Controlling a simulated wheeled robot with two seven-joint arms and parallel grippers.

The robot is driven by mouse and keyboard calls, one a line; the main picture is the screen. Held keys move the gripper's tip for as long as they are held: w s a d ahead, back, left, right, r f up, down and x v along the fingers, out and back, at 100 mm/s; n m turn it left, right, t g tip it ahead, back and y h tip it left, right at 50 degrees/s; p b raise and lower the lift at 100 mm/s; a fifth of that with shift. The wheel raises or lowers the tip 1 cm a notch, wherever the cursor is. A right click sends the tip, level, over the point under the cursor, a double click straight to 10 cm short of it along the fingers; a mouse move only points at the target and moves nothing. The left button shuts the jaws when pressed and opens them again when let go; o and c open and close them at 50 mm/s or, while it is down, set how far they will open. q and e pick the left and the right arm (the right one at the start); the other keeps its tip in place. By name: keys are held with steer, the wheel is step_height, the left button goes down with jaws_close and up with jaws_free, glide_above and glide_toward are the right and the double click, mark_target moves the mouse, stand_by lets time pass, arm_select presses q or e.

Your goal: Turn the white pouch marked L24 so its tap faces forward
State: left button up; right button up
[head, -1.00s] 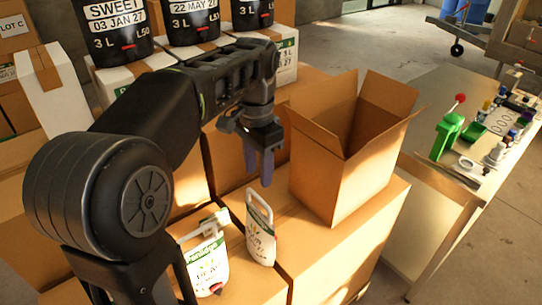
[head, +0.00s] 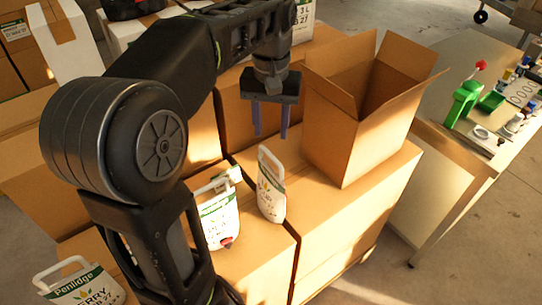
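Three white pouches with green bands and loop handles stand on the cartons. One pouch (head: 271,190) is turned partly edge-on, and I see no tap on it. A second pouch (head: 218,217) shows its printed face with a dark red tap low on it. A third pouch (head: 88,287) is at the bottom left, cut by the frame edge. I cannot read L24 on any of them. My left gripper (head: 271,135) is open and empty, fingers down, above and just behind the edge-on pouch, apart from it. My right gripper is not in view.
An open, tall carton (head: 345,135) stands right of the pouches, close to my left gripper. A bench (head: 455,140) with a green press (head: 465,98) and small bottles is at the right. Bare carton top (head: 340,200) lies in front of the open carton.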

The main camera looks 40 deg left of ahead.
mark_target(271, 154)
arm_select(q)
steer(key=n, duration=0.9)
steer(key=shift+a, duration=0.2)
steer(key=f+b, duration=0.2)
steer(key=f, duration=0.1)
steer(key=f+b, duration=0.2)
steer(key=f, duration=0.1)
steer(key=f+b, duration=0.3)
steer(key=shift+d, duration=0.25)
steer(key=shift+f+b, duration=0.45)
steer(key=shift+f, duration=0.05)
jaws_close()
steer(key=shift+r, duration=0.25)
